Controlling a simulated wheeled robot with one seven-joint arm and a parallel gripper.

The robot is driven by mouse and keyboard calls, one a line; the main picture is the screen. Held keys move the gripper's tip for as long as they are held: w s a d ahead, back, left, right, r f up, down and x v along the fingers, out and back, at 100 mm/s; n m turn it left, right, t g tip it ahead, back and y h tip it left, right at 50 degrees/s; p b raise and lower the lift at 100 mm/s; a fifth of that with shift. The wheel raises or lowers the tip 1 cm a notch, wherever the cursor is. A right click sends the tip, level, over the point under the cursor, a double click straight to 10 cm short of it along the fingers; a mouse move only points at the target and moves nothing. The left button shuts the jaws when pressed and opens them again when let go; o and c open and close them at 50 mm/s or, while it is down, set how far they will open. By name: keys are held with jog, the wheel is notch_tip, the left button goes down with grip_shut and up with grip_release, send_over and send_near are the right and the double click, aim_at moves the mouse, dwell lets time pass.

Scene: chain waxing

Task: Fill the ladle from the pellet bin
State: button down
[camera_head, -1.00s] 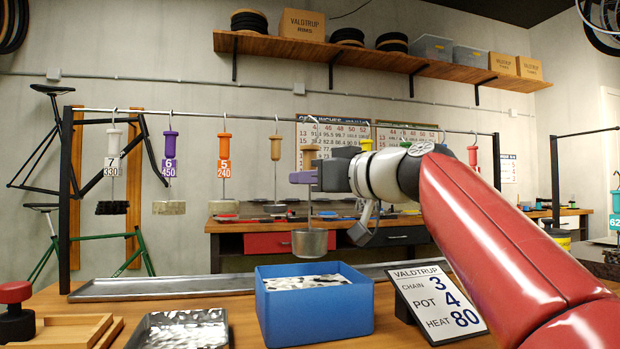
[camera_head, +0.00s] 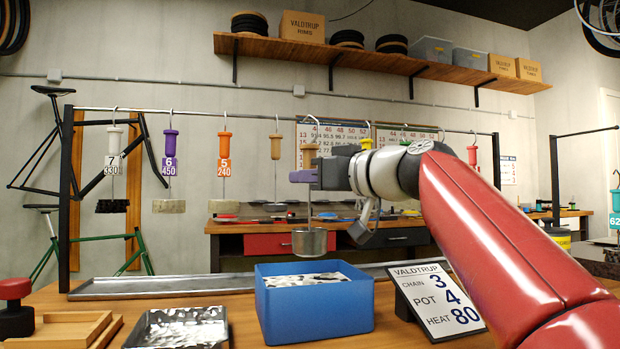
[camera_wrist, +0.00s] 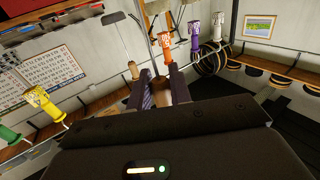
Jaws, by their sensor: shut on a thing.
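The ladle is a metal cup (camera_head: 309,243) on a long thin stem below a tan handle (camera_head: 309,158). My gripper (camera_head: 304,177) is shut on the handle, which also shows between the two fingers in the wrist view (camera_wrist: 161,93). The ladle hangs upright, its cup above the blue pellet bin (camera_head: 318,312) and apart from it. The bin stands on the bench and holds a pale, shiny, uneven fill (camera_head: 302,280). The inside of the cup cannot be seen.
A rail (camera_head: 270,114) carries several hanging tools with coloured handles behind the ladle. A long metal tray (camera_head: 180,287) lies behind the bin. A placard (camera_head: 437,300) reading chain 3, pot 4, heat 80 stands to its right, a crinkled silver tray (camera_head: 180,327) to its left.

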aim_at(322, 238)
jog(key=shift+f+b, duration=5.1)
jog(key=shift+b, duration=0.15)
jog(key=shift+r, duration=0.1)
